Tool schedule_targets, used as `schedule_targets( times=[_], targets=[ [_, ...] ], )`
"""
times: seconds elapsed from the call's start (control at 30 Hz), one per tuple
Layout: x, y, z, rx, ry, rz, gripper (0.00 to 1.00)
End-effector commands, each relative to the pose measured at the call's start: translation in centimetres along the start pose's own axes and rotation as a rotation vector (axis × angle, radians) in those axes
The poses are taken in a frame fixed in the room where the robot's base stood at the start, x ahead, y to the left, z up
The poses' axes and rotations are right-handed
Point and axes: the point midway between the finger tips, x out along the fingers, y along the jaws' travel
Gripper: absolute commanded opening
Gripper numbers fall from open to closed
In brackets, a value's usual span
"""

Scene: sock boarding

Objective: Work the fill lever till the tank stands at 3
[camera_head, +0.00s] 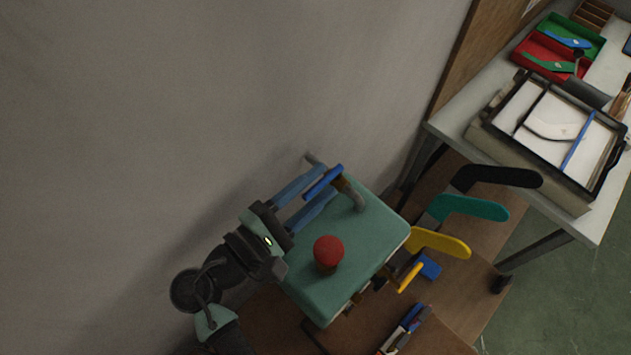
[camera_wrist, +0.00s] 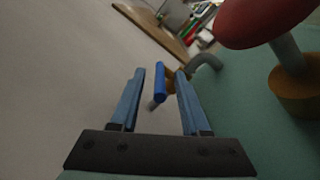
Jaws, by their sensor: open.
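A teal machine box (camera_head: 370,245) stands against the wall. On its top are a red knob (camera_head: 328,250) on a stem and a grey bent pipe (camera_head: 352,196). A blue lever handle (camera_head: 323,182) sits at the pipe's end, by the wall; no label shows that it is the fill lever. My gripper (camera_head: 316,188) is open at this handle. In the wrist view the blue handle (camera_wrist: 161,82) lies between my two blue fingers, with gaps on both sides. The red knob (camera_wrist: 270,20) is to the right. No tank level or gauge can be read.
Black (camera_head: 495,178), teal (camera_head: 468,207) and yellow (camera_head: 440,242) foot-shaped boards stand beside the box. A white table (camera_head: 603,215) at right holds a framed tray (camera_head: 510,100) and red and green trays. The wall (camera_head: 180,120) is close on the left.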

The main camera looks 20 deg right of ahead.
Motion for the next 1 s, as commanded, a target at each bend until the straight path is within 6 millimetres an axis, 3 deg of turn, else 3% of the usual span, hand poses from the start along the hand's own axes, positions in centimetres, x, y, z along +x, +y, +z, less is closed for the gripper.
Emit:
schedule_targets(
  times=[0.13, 0.4, 1.0],
  targets=[
    [0.00, -0.01, -0.01, 0.000, 0.000, 0.000, 0.44],
    [-0.03, 0.00, 0.00, 0.000, -0.001, 0.000, 0.00],
    [-0.06, -0.02, 0.00, -0.001, 0.000, -0.001, 0.00]
  ],
)
